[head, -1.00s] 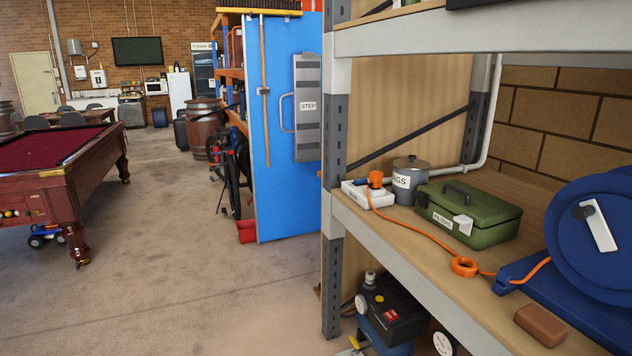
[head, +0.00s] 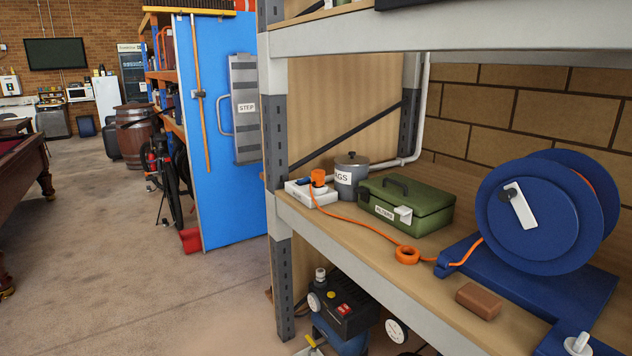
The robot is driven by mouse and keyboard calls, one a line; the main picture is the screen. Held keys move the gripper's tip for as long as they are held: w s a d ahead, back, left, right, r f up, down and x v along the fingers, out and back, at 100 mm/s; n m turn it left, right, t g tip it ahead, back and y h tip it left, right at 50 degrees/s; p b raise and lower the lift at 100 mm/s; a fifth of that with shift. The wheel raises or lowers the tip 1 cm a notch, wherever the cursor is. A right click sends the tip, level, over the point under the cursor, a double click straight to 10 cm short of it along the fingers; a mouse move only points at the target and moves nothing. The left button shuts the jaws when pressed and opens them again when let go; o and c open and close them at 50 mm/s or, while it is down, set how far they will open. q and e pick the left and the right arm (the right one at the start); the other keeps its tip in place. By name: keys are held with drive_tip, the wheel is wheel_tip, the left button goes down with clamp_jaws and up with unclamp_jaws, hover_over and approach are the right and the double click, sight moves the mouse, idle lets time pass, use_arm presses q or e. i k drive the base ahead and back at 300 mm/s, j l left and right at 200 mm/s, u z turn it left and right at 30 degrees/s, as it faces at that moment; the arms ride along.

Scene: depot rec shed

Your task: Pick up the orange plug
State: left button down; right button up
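The orange plug (head: 318,178) sits upright in a white power socket block (head: 305,193) near the left end of the shelf. An orange cord (head: 362,226) runs from the plug along the shelf, past an orange ring (head: 407,255), to the blue cable reel (head: 538,222) on the right. Neither of my grippers is in the head view.
A grey canister (head: 350,183) and a green metal box (head: 405,207) stand beside the socket block. A brown block (head: 479,300) lies near the front edge. A grey post (head: 275,180) bounds the shelf's left end; an upper shelf (head: 400,33) hangs above. A compressor (head: 342,308) stands below.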

sight(317, 175)
drive_tip(key=i+j+z, duration=0.3)
drive_tip(key=i+j, duration=0.2)
drive_tip(key=i, duration=0.25)
drive_tip(key=i+j+z, duration=0.3)
drive_tip(key=i+j, duration=0.3)
drive_tip(key=i, duration=0.05)
